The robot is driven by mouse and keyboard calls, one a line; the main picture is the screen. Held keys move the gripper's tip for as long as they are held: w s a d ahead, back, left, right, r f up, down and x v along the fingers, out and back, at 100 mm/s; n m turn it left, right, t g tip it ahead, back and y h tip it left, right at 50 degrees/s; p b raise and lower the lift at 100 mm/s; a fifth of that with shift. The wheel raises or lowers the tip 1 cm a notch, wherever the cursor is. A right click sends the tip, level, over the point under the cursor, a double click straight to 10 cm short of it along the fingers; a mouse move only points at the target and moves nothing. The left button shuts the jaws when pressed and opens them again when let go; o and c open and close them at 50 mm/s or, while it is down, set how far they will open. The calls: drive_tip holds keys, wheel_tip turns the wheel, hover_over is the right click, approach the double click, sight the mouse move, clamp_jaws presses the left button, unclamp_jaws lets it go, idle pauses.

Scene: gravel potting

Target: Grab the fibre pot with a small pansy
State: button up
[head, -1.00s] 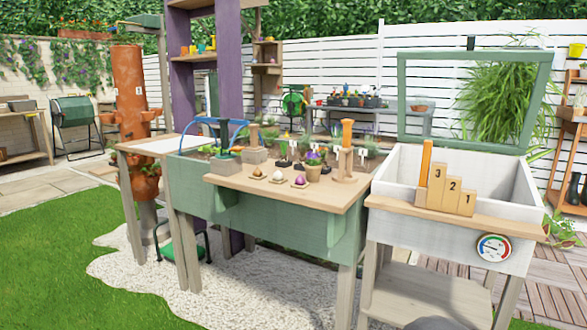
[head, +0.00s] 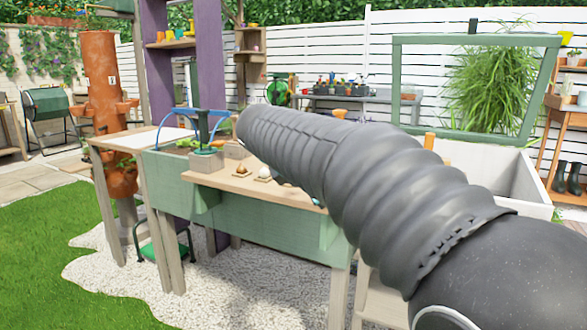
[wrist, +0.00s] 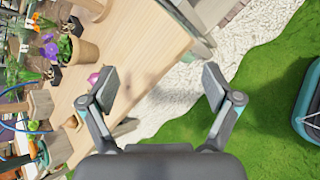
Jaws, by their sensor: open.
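The brown fibre pot (wrist: 84,52) shows at the upper left of the wrist view, on the wooden bench top (wrist: 148,40). A small purple-flowered pansy (wrist: 66,46) with green leaves grows from it. My gripper (wrist: 161,86) is open and empty. Its fingers point over the bench edge, and the pot lies to the left of them, apart from both. In the head view my dark arm hides the pot and its part of the bench.
A purple bulb (wrist: 94,78) lies near the left finger. White gravel (wrist: 225,58) and grass (wrist: 262,95) lie beyond the bench edge.

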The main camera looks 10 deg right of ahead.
drive_tip(key=w+a+r+n+t+h, duration=0.1)
drive_tip(key=w+a+r+n+h, duration=0.1)
drive_tip(key=w+a+n, duration=0.3)
drive_tip(key=w+a+r+n+t+h, duration=0.1)
drive_tip(key=w+a+r+n, duration=0.15)
drive_tip(key=w, duration=0.55)
drive_tip(key=b+x, duration=0.1)
drive_tip(key=x, duration=1.2)
drive_tip(key=shift+w+d+f+b, duration=0.15)
drive_tip(key=shift+w+f+b, duration=0.15)
drive_tip(key=shift+b, duration=0.1)
drive_tip(key=shift+r, duration=0.1)
drive_tip(key=c, duration=1.3)
